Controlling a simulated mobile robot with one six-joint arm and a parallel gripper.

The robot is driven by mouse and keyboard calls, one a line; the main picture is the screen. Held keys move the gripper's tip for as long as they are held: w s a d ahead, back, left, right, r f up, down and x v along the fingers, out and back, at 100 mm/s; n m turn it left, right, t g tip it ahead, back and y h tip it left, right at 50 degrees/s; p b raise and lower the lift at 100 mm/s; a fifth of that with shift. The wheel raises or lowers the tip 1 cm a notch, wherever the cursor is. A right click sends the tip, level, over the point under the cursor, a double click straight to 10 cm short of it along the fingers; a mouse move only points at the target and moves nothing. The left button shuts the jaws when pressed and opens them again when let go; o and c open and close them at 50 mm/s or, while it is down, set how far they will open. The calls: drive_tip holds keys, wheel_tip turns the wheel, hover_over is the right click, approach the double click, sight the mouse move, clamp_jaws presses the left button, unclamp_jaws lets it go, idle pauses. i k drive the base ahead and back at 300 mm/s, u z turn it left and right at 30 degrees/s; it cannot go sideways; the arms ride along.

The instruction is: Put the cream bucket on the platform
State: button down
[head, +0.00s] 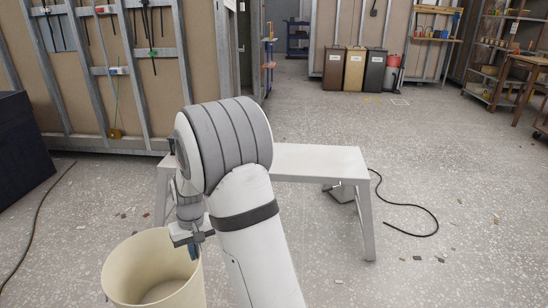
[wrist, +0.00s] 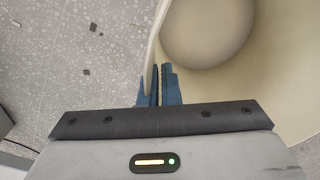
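The cream bucket (head: 122,272) stands at the bottom left of the head view, open end up, its lower part cut off by the picture edge. It looks empty. In the wrist view its wall and inside (wrist: 262,75) fill the right. The white platform (head: 322,163), a low bench with splayed legs, stands behind my arm, which hides its left middle. My gripper (head: 193,250) points down at the bucket's right rim. In the wrist view its blue fingers (wrist: 163,84) are close together with the thin rim running between them.
A black cable (head: 408,205) lies on the floor right of the platform, with small debris around. A dark box (head: 18,150) stands at the left. Several bins (head: 354,68) stand at the back. The platform top looks clear where it shows.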

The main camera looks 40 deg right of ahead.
sight(311, 159)
drive_tip(key=z, duration=1.25)
drive_tip(key=i, duration=1)
drive_tip(key=z, duration=0.15)
